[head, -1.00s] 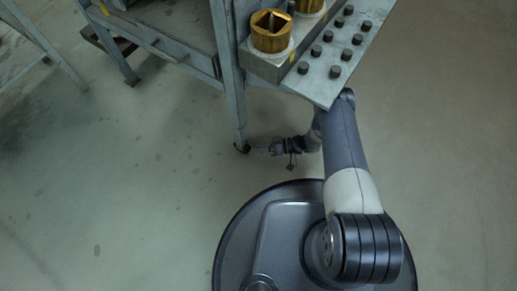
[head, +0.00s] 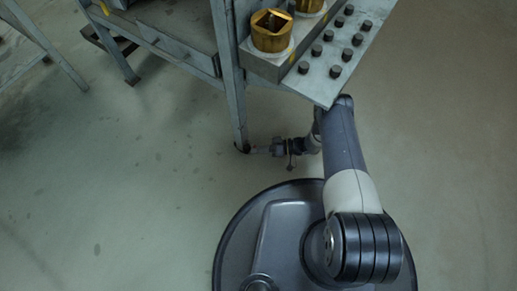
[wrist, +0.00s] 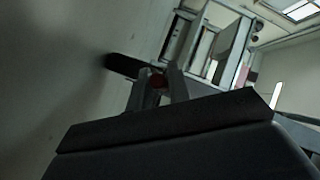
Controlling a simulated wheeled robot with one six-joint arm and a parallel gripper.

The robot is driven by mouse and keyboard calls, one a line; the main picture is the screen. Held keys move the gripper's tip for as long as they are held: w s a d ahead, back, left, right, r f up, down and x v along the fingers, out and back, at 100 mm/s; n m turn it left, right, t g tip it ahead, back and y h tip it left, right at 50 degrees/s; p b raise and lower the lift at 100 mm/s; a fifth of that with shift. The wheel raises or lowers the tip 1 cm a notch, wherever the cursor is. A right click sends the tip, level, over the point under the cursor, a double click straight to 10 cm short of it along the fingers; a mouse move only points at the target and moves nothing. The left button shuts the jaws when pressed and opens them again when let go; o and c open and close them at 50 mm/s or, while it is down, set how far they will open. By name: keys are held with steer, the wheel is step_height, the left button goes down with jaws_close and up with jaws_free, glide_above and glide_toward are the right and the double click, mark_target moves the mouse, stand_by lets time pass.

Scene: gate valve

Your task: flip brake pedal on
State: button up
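My gripper (head: 262,150) is low near the floor in the head view, pointing left at the foot of the near table leg (head: 238,125). In the wrist view the two fingers of my gripper (wrist: 160,82) stand apart. A small reddish part (wrist: 157,80), perhaps the brake pedal, shows between them; I cannot tell whether they touch it. A dark rounded shape (wrist: 122,66), likely the caster wheel, lies just beyond the fingertips. In the head view the foot is too small and dark to show the pedal.
The grey metal table (head: 190,57) stands above and left of my gripper. The floor (head: 130,200) at left is clear.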

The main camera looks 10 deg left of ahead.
steer(key=o, duration=0.3)
steer(key=p+v, duration=0.2)
steer(key=v, duration=0.8)
steer(key=shift+d, duration=0.35)
steer(key=shift+a, duration=0.1)
steer(key=b+x, duration=0.2)
steer(key=x, duration=0.8)
steer(key=shift+a+f, duration=0.1)
steer(key=shift+a, duration=0.15)
steer(key=shift+a+r, duration=0.1)
steer(key=shift+r, duration=0.15)
steer(key=shift+r+h, duration=0.1)
steer(key=shift+h, duration=0.3)
